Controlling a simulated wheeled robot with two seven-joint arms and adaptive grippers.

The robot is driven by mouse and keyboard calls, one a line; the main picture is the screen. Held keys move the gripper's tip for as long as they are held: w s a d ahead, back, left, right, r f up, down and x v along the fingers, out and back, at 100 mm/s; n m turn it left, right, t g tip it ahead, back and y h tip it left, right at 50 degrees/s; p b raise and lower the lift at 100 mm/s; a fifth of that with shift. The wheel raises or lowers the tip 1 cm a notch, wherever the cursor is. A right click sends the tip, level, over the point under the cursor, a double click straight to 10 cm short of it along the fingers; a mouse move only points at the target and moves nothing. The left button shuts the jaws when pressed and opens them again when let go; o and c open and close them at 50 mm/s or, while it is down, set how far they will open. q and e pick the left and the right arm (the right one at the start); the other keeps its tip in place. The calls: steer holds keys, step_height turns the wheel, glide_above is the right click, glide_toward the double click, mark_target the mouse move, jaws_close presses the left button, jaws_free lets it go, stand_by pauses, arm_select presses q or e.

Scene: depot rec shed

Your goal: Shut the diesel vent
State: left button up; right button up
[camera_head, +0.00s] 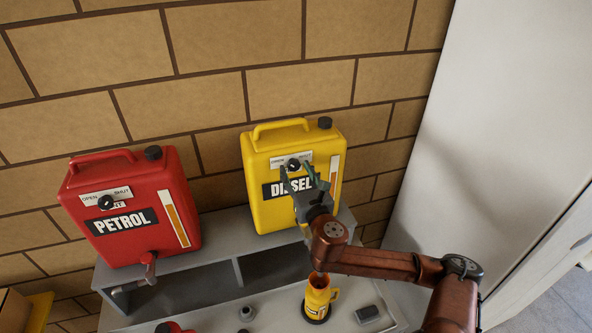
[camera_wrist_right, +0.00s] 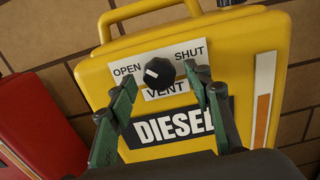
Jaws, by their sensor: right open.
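The yellow diesel can (camera_head: 267,214) stands on a grey shelf against the brick wall. Its black vent knob (camera_head: 293,165) sits on a white plate marked OPEN at left and SHUT at right. In the right wrist view the knob (camera_wrist_right: 160,73) shows a white mark on its left part, on the OPEN side. My right gripper (camera_head: 296,174) is in front of the can. In the right wrist view its green fingers (camera_wrist_right: 160,76) are open, one on each side of the knob, with a gap to it. My left gripper is not in view.
A red petrol can (camera_head: 172,205) with its own vent knob (camera_head: 106,202) and tap (camera_head: 149,262) stands left on the grey shelf (camera_head: 222,222). A yellow jug (camera_head: 317,297) stands below the diesel can. A pale cabinet (camera_head: 490,120) is at right.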

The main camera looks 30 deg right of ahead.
steer(key=c, duration=1.1)
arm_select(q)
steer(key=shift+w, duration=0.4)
arm_select(e)
steer(key=shift+c, duration=0.2)
